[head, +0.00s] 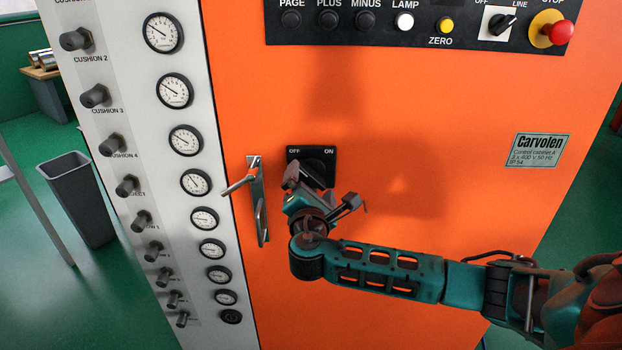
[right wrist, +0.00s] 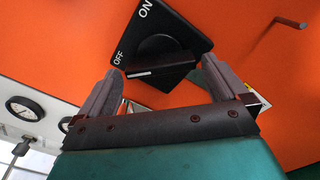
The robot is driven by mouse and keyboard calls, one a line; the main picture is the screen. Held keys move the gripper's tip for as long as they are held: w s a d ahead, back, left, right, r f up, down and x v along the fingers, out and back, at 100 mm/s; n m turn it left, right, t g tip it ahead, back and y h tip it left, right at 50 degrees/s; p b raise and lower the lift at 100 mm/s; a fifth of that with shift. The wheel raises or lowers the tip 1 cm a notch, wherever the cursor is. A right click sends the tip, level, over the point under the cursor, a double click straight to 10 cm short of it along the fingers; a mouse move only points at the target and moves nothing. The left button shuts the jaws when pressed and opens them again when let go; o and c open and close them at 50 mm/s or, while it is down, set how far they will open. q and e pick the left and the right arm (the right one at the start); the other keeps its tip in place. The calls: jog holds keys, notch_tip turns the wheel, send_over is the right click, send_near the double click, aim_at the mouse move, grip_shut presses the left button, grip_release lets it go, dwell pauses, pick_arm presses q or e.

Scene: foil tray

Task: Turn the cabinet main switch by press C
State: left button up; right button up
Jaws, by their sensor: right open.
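The main switch (head: 322,156) is a black square plate marked OFF and ON on the orange cabinet front (head: 430,110). My right gripper (head: 322,188) is open in front of the switch's lower part and hides much of its knob in the head view. In the right wrist view the switch plate (right wrist: 187,42) shows a round black knob with a bar grip (right wrist: 160,66). The bar lies between the two spread fingertips of my right gripper (right wrist: 161,68). I cannot tell whether the fingers touch it. My left gripper is not in view.
A metal door handle (head: 258,200) stands out just left of the switch. Gauges (head: 186,140) and dark knobs (head: 112,144) line the grey panel at left. A black control strip (head: 350,30) with a red stop button (head: 562,32) is above.

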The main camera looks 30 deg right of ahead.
jog(key=shift+x, duration=1.25)
jog(key=shift+c, duration=0.4)
jog(key=c, duration=0.7)
